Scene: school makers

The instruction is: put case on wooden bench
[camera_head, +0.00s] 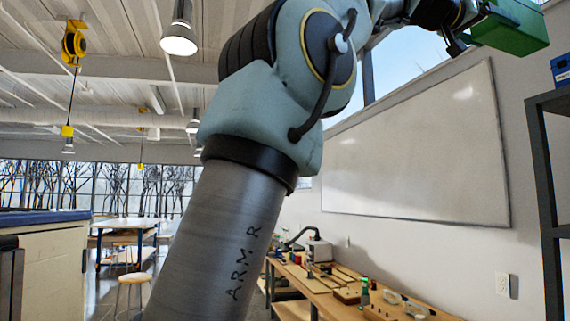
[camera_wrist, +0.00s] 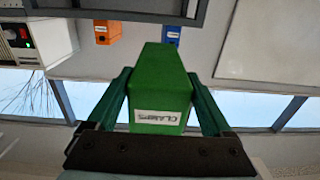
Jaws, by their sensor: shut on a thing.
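The case is a green box, seen in the head view (camera_head: 512,27) at the top right corner, held high up. In the wrist view the case (camera_wrist: 160,85) shows a white label reading "CLAMPS". My gripper (camera_wrist: 160,100) is shut on it, with one finger along each side. In the head view my gripper (camera_head: 468,38) is partly cut off at the top edge. The wooden bench (camera_head: 330,301) runs along the right wall, low in the head view, well below the case. My arm hides part of its far end.
Wooden boards, small tools and a green-topped bottle (camera_head: 365,288) crowd the bench. A dark shelf frame (camera_head: 546,190) with a blue bin (camera_head: 561,68) stands at the right. A whiteboard (camera_head: 415,155) hangs above the bench. A stool (camera_head: 133,281) and a table (camera_head: 128,224) stand at the left.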

